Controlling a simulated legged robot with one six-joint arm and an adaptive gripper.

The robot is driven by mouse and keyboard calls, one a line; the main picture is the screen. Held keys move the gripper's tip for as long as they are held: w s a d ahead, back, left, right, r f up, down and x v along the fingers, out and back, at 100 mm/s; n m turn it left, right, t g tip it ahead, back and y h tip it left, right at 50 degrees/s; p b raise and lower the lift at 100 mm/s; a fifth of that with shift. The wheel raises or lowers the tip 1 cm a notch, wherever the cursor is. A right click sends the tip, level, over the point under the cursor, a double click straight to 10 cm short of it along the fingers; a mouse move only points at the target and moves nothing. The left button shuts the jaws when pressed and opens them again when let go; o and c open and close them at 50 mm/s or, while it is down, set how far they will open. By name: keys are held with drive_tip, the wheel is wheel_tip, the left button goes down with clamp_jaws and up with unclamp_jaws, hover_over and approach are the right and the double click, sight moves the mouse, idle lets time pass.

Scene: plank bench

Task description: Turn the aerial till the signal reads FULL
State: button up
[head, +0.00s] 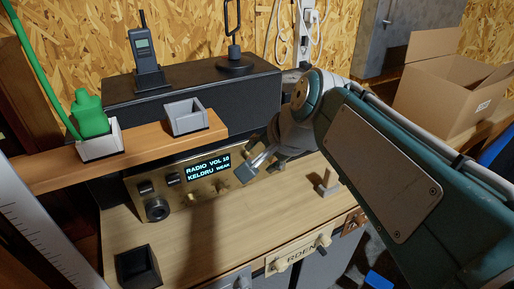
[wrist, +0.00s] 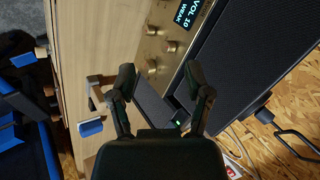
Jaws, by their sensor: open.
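The aerial is a black loop on a stem with a round base (head: 235,66), standing on the dark box behind the radio. Its loop is partly cut off by the top edge of the head view; it also shows at the right of the wrist view (wrist: 264,116). The radio display (head: 208,167) reads RADIO VOL 10, KELDRU WEAK; part of it shows in the wrist view (wrist: 190,16). My gripper (head: 255,166) is low in front of the radio's right part, below and apart from the aerial. Its fingers (wrist: 160,80) are spread, and I see nothing gripped.
A handheld radio (head: 144,52) stands on the dark box (head: 190,88), left of the aerial. A wooden shelf (head: 150,142) carries a green object (head: 90,115) and a grey holder (head: 186,116). A wooden piece (head: 327,183) stands on the bench. A cardboard box (head: 440,80) sits right.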

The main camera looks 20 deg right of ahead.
drive_tip(key=shift+o, duration=1.2)
drive_tip(key=n+t, duration=0.6)
drive_tip(key=n, duration=0.7)
approach(237, 50)
drive_tip(key=x, duration=1.2)
drive_tip(key=shift+r, duration=0.1)
drive_tip(key=shift+s, duration=0.1)
clamp_jaws()
